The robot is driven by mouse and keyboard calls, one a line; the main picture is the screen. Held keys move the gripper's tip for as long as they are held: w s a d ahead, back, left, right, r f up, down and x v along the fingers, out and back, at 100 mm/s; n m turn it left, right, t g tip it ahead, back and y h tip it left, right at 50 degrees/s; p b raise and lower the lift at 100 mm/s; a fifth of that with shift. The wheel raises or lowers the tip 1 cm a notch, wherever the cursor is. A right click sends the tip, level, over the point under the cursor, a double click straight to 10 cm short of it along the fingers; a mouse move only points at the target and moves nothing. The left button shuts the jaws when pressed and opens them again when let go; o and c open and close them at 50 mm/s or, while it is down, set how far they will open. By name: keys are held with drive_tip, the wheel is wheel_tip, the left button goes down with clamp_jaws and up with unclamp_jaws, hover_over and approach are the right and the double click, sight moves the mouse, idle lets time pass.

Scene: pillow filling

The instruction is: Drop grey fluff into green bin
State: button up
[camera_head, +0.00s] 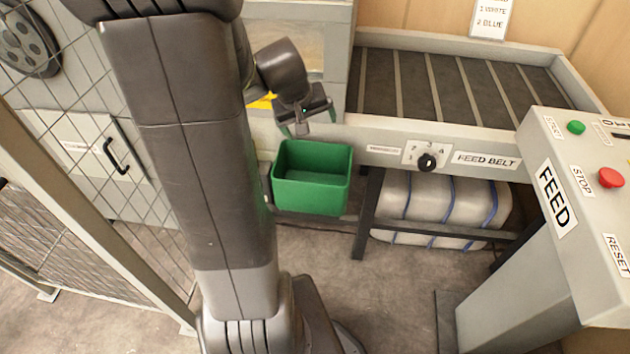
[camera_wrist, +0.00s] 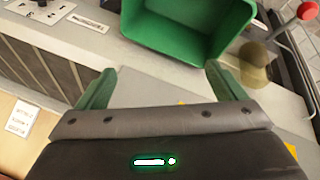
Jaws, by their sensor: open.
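The green bin (camera_head: 325,192) hangs at the left end of the feed belt's front, open side up. In the wrist view the green bin (camera_wrist: 175,45) fills the top middle, and the part of its inside that shows looks empty. My gripper (camera_head: 309,124) is above the bin's back rim, close to the machine. In the wrist view my gripper (camera_wrist: 160,70) has its two green fingers spread wide, with nothing between them. I cannot make out any grey fluff in either view.
The slatted feed belt (camera_head: 440,88) lies to the right, with a knob (camera_head: 427,161) on its front. A strapped pale bale (camera_head: 440,208) sits beneath it. A FEED control box (camera_head: 545,215) stands at right, a mesh fence (camera_head: 90,130) at left. A blurry olive round shape (camera_wrist: 254,66) is beside the bin.

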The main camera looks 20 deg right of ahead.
drive_tip(key=v, duration=0.5)
drive_tip(key=shift+s+a+r, duration=0.1)
drive_tip(key=shift+a+r, duration=0.05)
drive_tip(key=shift+r, duration=0.1)
drive_tip(key=d+x, duration=0.1)
drive_tip(key=x, duration=1)
drive_tip(key=shift+w+p, duration=0.3)
drive_tip(key=shift+w, duration=0.1)
